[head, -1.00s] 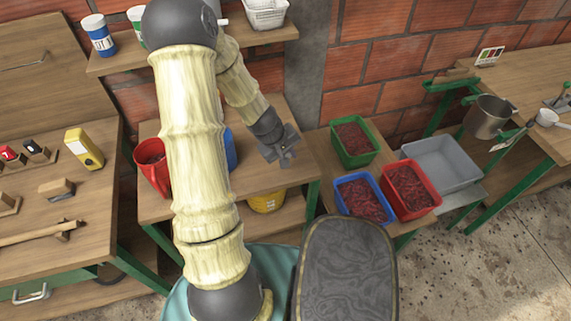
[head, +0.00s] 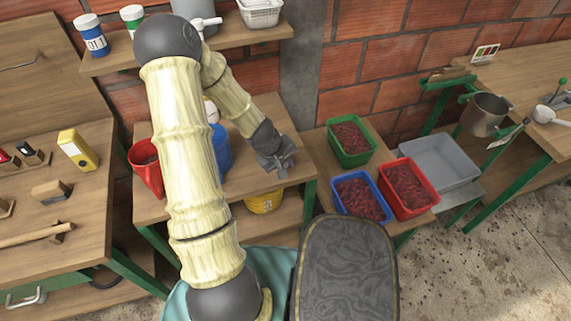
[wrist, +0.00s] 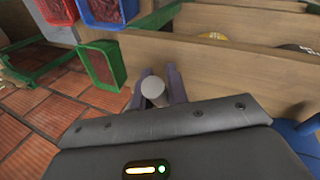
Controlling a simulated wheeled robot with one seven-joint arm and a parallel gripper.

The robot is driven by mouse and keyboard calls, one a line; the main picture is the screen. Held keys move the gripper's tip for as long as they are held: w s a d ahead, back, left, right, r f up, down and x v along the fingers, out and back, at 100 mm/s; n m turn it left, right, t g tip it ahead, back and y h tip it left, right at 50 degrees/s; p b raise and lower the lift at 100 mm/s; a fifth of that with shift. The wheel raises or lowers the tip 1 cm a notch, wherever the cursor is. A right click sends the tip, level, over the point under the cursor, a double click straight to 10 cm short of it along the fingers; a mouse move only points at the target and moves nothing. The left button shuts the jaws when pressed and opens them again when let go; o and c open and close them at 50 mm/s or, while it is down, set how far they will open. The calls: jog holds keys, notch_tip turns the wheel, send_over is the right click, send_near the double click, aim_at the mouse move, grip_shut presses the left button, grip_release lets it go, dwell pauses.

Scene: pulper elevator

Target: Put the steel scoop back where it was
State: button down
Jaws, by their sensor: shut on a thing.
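My gripper (head: 284,163) hangs near the right end of the middle wooden table. In the wrist view its fingers (wrist: 157,84) are shut around a grey, round-ended piece (wrist: 152,88). I take this piece to be the steel scoop's handle, seen nearly end-on. The rest of it is hidden, and the head view shows no clear scoop shape at the gripper. A pale scoop-like thing (head: 206,22) lies on the upper shelf, and a pale cup with a handle (head: 545,114) is on the right bench.
Green (head: 348,156), blue (head: 339,204) and red (head: 435,196) crates of red cherries stand right of my gripper, beside an empty grey tub (head: 440,160). A red jug (head: 148,180) and blue container (head: 221,152) stand on the middle table. A steel pot (head: 485,117) is at the right bench.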

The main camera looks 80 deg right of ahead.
jog(key=shift+f, duration=0.1)
jog(key=c, duration=1.4)
grip_release()
jog(key=p+v, duration=0.1)
jog(key=v, duration=1.1)
jog(key=shift+p, duration=0.35)
jog(key=shift+w+a, duration=0.1)
